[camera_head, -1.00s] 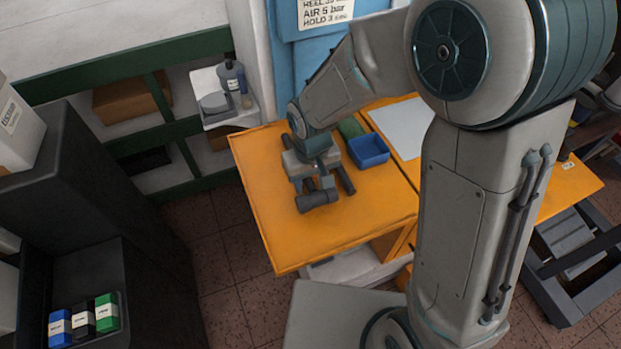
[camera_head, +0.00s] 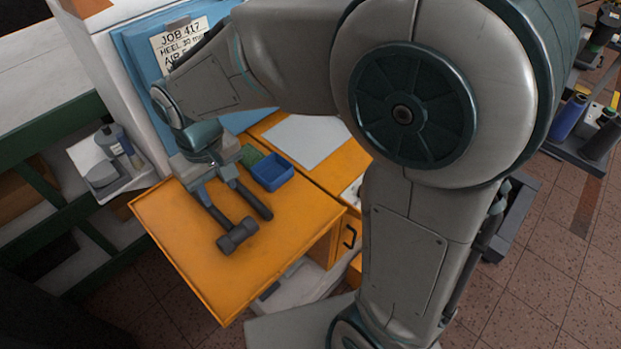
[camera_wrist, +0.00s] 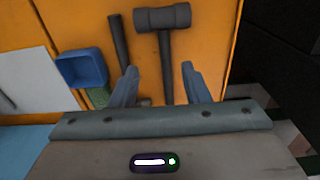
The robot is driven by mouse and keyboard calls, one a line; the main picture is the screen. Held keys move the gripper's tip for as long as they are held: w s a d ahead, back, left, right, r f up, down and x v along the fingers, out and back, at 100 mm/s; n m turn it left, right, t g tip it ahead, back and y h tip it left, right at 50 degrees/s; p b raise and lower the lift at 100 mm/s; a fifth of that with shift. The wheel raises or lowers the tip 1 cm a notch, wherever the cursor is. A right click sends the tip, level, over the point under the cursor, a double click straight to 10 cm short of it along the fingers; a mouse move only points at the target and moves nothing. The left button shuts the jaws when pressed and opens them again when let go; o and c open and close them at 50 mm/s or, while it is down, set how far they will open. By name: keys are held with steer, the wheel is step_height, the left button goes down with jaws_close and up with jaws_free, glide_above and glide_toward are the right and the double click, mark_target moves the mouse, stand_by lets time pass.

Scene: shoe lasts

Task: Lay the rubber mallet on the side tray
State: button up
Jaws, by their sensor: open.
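The rubber mallet, with a dark grey head (camera_head: 237,235) and a straight handle, lies on the orange worktop (camera_head: 185,250). In the wrist view the mallet's head (camera_wrist: 162,17) is at the top and its handle runs down between my fingers. My gripper (camera_head: 215,188) is open over the handle end, and also shows in the wrist view (camera_wrist: 159,82). Both fingers stand apart from the handle, with gaps on either side; their height above it is hard to judge. A white tray (camera_head: 140,183) holding bottles stands left of the worktop; whether it is the side tray is unclear.
A second dark bar-shaped tool (camera_wrist: 118,38) lies beside the mallet, close to my left finger. A blue bin (camera_head: 272,172), a green block (camera_head: 250,156) and a pale sheet (camera_head: 300,140) are behind. The worktop's front left is bare.

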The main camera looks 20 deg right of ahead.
steer(key=s+d+r+m+t, duration=0.1)
steer(key=s+d+m, duration=0.2)
steer(key=d, duration=0.7)
steer(key=s+d+r+m+t, duration=0.1)
steer(key=s+d, duration=0.4)
steer(key=d, duration=0.6)
steer(key=shift+r+m+t, duration=0.3)
steer(key=shift+r+m, duration=0.5)
steer(key=shift+m, duration=0.3)
steer(key=shift+w, duration=0.1)
